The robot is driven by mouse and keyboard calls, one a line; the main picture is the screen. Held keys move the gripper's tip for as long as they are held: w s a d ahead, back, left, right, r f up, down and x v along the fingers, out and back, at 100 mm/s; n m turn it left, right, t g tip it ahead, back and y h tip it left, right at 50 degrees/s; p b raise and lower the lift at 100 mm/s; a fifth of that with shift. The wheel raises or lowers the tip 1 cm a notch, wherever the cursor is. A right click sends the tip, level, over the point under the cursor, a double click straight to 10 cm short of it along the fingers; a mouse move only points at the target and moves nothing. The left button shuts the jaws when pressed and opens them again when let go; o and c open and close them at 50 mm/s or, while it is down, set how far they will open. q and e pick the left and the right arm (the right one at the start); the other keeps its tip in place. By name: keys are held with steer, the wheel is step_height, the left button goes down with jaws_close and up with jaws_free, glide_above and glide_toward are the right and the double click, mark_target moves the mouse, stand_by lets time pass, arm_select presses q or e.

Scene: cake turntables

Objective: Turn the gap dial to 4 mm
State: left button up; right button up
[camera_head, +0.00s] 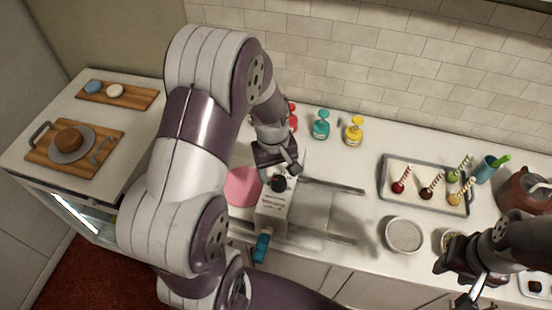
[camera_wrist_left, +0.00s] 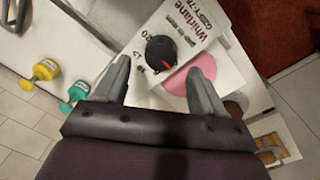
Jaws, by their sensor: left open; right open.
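The gap dial is a black round knob (camera_head: 279,184) on the white machine (camera_head: 272,215) at the middle of the counter. In the left wrist view the dial (camera_wrist_left: 162,50) has a red pointer beside printed numbers, of which 20 and 12 seem readable; the exact setting is unclear. My left gripper (camera_head: 287,172) is over the dial. Its open fingers (camera_wrist_left: 157,70) show on both sides below the dial in the wrist view, apart from it. My right gripper (camera_head: 473,292) is open at the lower right, far from the machine.
A pink disc (camera_head: 242,187) lies left of the machine, and a teal handle (camera_head: 261,248) sticks out in front. Metal rails (camera_head: 335,187) extend right. Pump bottles (camera_head: 321,125) stand behind. A tray of cake pops (camera_head: 385,178) and a grey round dish (camera_head: 404,235) are to the right.

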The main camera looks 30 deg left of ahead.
mark_target(275, 181)
arm_select(q)
step_height(275, 181, up, 9)
steer(key=b, duration=0.1)
steer(key=shift+s+a+r+b, duration=0.15)
steer(key=shift+s+a+b, duration=0.05)
steer(key=shift+s+b, duration=0.15)
